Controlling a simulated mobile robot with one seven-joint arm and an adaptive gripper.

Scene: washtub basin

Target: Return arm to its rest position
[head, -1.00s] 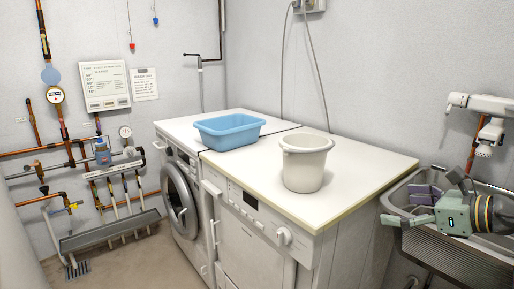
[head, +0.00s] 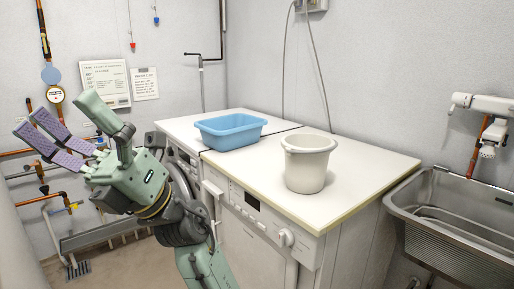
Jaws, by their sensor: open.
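My gripper (head: 72,128) is at the left of the head view, raised in front of the pipes on the back wall. Its purple-padded fingers and green finger are spread apart, with nothing between them. My arm comes up from the bottom of the picture and hides part of the washing machine's front. No object is touching the gripper.
A blue tub (head: 230,134) and a white bucket (head: 306,168) stand on the white machine top (head: 365,163). A metal sink (head: 440,232) with a wall tap (head: 484,104) is at the right. Pipes (head: 45,190) line the left wall.

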